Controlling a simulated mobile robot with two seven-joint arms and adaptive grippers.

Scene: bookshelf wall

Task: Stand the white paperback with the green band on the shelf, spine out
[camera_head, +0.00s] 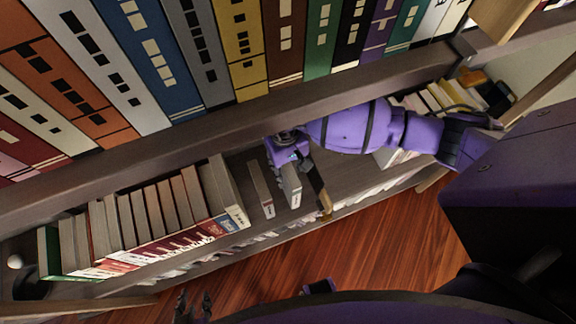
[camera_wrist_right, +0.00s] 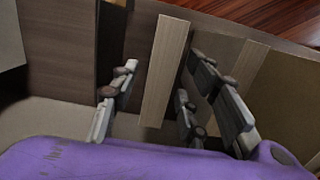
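A slim book with a pale grey-green cover (camera_head: 291,186) stands on the lower shelf under my right gripper (camera_head: 289,156); I cannot make out a green band for sure. In the right wrist view its pale page edge (camera_wrist_right: 165,70) runs between the fingers of my right gripper (camera_wrist_right: 160,85). Small gaps show on both sides of it, so the gripper is open around it. Another thin grey book with a white label (camera_head: 262,190) stands just left of it. My left gripper (camera_head: 193,305) is low in the head view, empty, fingers apart.
A row of books (camera_head: 145,215) leans on the lower shelf at left. A tan wooden piece (camera_head: 321,193) stands just right of the gripper. The upper shelf board (camera_head: 240,125) with large books runs above my right arm. More books (camera_head: 440,97) are at far right.

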